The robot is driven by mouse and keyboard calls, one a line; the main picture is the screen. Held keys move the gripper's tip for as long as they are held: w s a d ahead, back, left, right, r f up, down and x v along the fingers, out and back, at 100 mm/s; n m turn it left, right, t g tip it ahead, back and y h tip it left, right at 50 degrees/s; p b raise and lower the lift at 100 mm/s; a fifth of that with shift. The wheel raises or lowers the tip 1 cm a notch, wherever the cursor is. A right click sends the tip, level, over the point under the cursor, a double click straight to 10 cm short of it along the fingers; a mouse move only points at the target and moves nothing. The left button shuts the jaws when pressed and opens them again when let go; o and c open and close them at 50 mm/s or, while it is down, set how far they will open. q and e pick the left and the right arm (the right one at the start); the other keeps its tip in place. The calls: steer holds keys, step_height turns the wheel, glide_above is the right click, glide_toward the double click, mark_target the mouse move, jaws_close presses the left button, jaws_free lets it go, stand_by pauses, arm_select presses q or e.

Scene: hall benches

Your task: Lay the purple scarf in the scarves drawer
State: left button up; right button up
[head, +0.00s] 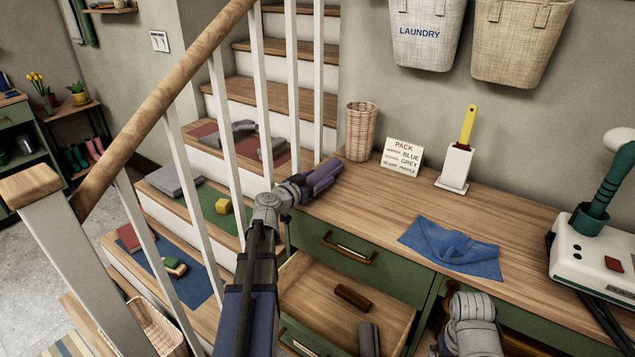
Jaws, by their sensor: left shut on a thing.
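My left gripper (306,186) is shut on the purple scarf (323,176), a small folded bundle. It holds the scarf by the left end of the wooden bench top, beside the stair railing. Whether the scarf touches the bench top I cannot tell. Below, an open drawer (314,290) with a wooden inside and green front holds a dark brown item (352,297) and a grey item (369,338).
A closed green drawer (328,261) sits above the open one. On the bench top (375,205) are a wicker basket (361,131), a packing sign (402,155), a yellow-handled brush in a white holder (457,166), a blue cloth (452,245) and a white appliance (590,258). White balusters stand left.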

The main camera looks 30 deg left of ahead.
arm_select(q)
steer(key=shift+f, duration=0.2)
steer(key=o, duration=1.4)
steer(key=shift+c, duration=0.2)
steer(key=s, duration=0.7)
steer(key=shift+s+r, duration=0.2)
steer(key=shift+r, duration=0.2)
steer(key=shift+s, duration=0.2)
